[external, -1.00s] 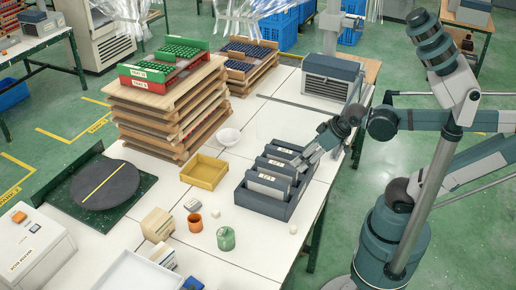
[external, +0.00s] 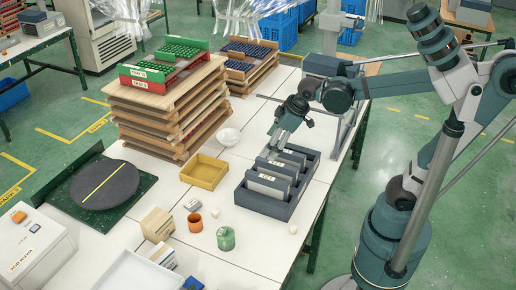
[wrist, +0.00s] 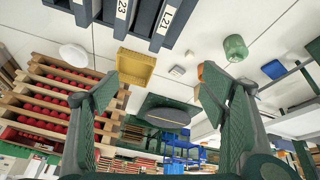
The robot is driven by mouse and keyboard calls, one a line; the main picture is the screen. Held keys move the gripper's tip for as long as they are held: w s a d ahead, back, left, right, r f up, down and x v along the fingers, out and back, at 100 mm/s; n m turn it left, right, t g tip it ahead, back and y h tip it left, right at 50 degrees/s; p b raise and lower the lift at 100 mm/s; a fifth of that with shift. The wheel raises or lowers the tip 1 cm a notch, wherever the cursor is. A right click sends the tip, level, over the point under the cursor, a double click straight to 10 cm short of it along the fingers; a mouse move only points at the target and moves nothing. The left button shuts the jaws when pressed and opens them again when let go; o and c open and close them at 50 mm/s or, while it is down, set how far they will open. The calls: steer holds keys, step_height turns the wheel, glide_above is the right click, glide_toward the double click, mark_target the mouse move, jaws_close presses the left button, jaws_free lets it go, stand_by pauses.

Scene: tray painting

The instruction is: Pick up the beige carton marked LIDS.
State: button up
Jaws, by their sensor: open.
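A beige carton (external: 157,225) stands on the white table at the lower left in the external view, left of an orange cup. A smaller pale carton (external: 162,254) with a dark label stands in front of it. The print on both is too small to read, so I cannot tell which is marked LIDS. I make out neither carton in the wrist view. My gripper (external: 271,149) is open and empty, above the back left of the grey bin and well to the right of the cartons. Its two spread fingers show in the wrist view (wrist: 157,95).
The grey bin (external: 263,208) holds upright labelled plates under my gripper. A yellow tray (external: 204,172), white bowl (external: 228,137), orange cup (external: 195,223) and green jar (external: 225,239) stand nearby. Stacked wooden trays (external: 150,125) rise high at the back left.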

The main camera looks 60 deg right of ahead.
steer(key=w+a+n+g+p, duration=0.1)
steer(key=w+a+n, duration=0.15)
steer(key=w, duration=0.35)
steer(key=w+a+n, duration=0.1)
steer(key=w+a, duration=0.3)
steer(key=w, duration=0.1)
steer(key=n+g+p, duration=0.3)
steer(key=n+g, duration=0.1)
steer(key=n, duration=0.5)
glide_toward(155, 219)
steer(key=shift+h, duration=0.3)
step_height(155, 219, down, 8)
steer(key=shift+r, duration=0.1)
steer(key=shift+a+f+n, duration=0.25)
steer(key=shift+a+f, duration=0.1)
steer(key=shift+f, duration=0.05)
steer(key=shift+f, duration=0.1)
steer(key=shift+f, duration=1.2)
steer(key=shift+f, duration=0.1)
